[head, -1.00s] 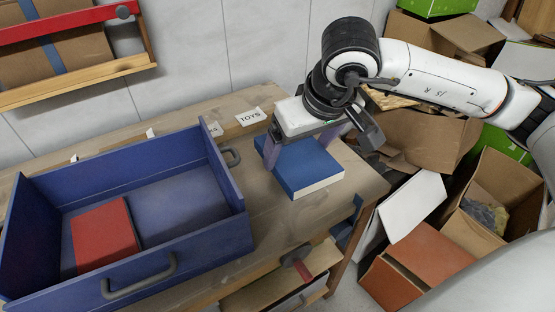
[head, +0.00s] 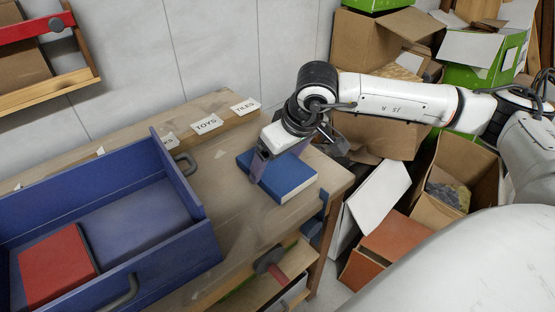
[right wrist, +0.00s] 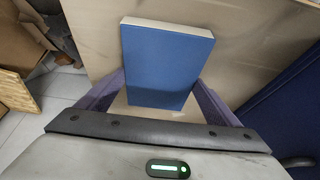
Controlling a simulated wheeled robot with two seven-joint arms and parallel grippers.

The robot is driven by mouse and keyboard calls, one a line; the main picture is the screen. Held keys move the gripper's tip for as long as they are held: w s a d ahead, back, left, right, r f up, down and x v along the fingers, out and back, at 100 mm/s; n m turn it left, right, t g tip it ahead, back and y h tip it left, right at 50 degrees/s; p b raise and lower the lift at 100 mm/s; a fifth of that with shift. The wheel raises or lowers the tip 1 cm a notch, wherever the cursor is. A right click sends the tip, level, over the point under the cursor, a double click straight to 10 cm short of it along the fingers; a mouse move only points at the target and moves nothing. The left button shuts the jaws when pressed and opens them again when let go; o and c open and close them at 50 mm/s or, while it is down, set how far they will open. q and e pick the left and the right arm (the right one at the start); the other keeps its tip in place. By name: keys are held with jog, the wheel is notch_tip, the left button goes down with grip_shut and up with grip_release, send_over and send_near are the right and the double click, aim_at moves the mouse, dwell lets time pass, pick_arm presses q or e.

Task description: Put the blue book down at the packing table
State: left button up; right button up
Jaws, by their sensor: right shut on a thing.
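The blue book (head: 278,178), with a blue cover and pale page edges, is flat at the right part of the wooden packing table (head: 235,225). I cannot tell whether it touches the top or is just above it. My right gripper (head: 272,168) is shut on the book's end, with a purple finger on its near left side. In the right wrist view the book (right wrist: 165,62) sits between both purple fingers. My left gripper is not in view.
A blue crate (head: 185,230) holding a red book (head: 57,266) stands left of the blue book. Cards reading TOYS (head: 207,124) and TILES (head: 245,106) are along the table's back. Cardboard boxes (head: 455,185) crowd the floor at right. A red-handled thing (head: 275,275) is below the tabletop.

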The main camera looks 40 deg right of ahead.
jog(key=o, duration=0.8)
jog(key=shift+f, duration=0.15)
jog(key=o, duration=0.4)
jog(key=shift+r, duration=0.4)
jog(key=v, duration=1.1)
jog(key=shift+s+r, duration=0.25)
jog(key=shift+r, duration=0.05)
